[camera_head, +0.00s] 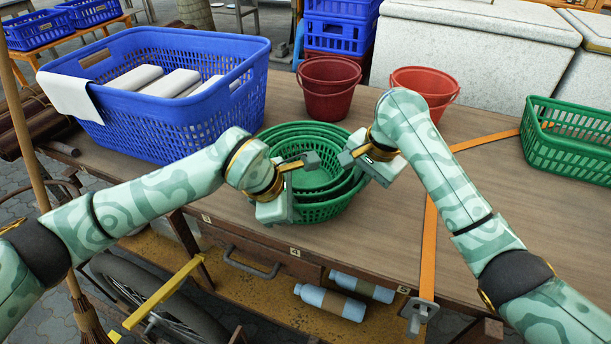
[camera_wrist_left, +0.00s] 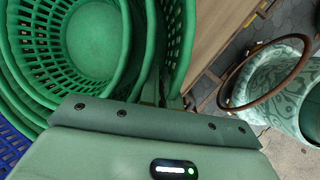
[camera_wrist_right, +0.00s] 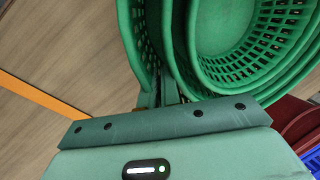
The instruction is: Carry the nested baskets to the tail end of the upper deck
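The nested baskets (camera_head: 322,209) are several round green baskets stacked in one another, at the front middle of the wooden upper deck (camera_head: 480,250). They look upright; I cannot tell whether their base touches the deck. My left gripper (camera_head: 298,172) is at their left side, its fingers closed on the rim wall. In the left wrist view the baskets (camera_wrist_left: 90,40) fill the upper left. My right gripper (camera_head: 352,157) is at their right side, also closed on the rim. The baskets (camera_wrist_right: 225,30) fill the upper right of the right wrist view. The fingertips are partly hidden by basket walls.
A blue crate (camera_head: 165,130) with white rolls stands left of the baskets. Two red buckets (camera_head: 329,88) (camera_head: 425,84) stand behind. A green rectangular basket (camera_head: 570,150) is at the far right, beyond an orange strap (camera_head: 428,250).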

